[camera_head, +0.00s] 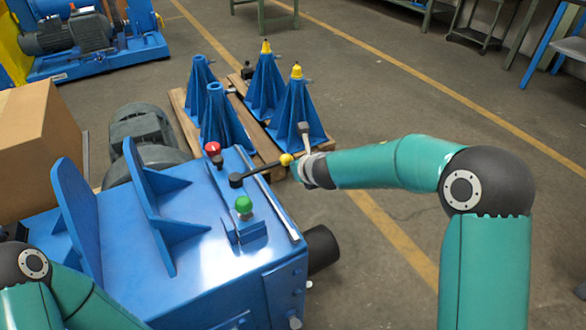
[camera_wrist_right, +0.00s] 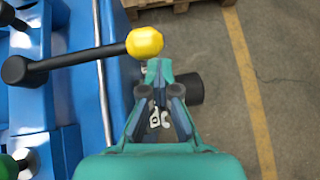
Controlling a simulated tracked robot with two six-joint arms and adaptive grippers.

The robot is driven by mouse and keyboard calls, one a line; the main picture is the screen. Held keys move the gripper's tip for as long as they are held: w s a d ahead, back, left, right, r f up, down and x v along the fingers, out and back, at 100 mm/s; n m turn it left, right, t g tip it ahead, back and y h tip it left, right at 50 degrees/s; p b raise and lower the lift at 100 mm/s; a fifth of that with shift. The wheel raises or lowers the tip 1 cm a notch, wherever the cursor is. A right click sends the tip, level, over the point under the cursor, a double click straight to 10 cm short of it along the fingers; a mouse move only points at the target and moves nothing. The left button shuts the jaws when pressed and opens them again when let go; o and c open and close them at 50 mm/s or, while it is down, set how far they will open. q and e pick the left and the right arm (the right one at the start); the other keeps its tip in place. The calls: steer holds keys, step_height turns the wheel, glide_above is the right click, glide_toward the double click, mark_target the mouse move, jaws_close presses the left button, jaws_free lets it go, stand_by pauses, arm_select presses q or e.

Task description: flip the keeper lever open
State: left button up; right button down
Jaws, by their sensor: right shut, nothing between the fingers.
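A black lever with a yellow knob (camera_head: 286,160) lies nearly flat across the top of the blue machine, its black pivot (camera_head: 236,180) on the left and its knob out past the right edge. In the right wrist view the yellow knob (camera_wrist_right: 144,42) is just ahead of my right gripper (camera_wrist_right: 158,68). The fingers are together, empty, with their tips close to the knob; I cannot tell if they touch. In the head view my right gripper (camera_head: 298,170) is beside the knob, partly hidden by its own wrist. My left arm shows at the lower left, its gripper out of view.
A red knob (camera_head: 212,148) and a green knob (camera_head: 244,205) stand on the blue machine (camera_head: 200,245). Upright blue plates rise on its left. Several blue stands (camera_head: 296,115) are on a wooden pallet behind. Open floor lies to the right.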

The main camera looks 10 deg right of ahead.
steer(key=shift+w+r, duration=0.25)
arm_select(q)
steer(key=shift+f, duration=0.1)
steer(key=shift+s+d+f, duration=0.15)
steer(key=shift+s+d, duration=0.1)
steer(key=shift+s, duration=0.1)
arm_select(e)
steer(key=s+d+r, duration=0.2)
steer(key=s, duration=0.3)
steer(key=s+d+r, duration=0.3)
steer(key=s, duration=0.2)
steer(key=shift+s+d, duration=0.25)
steer(key=shift+s, duration=0.1)
steer(key=shift+f, duration=0.1)
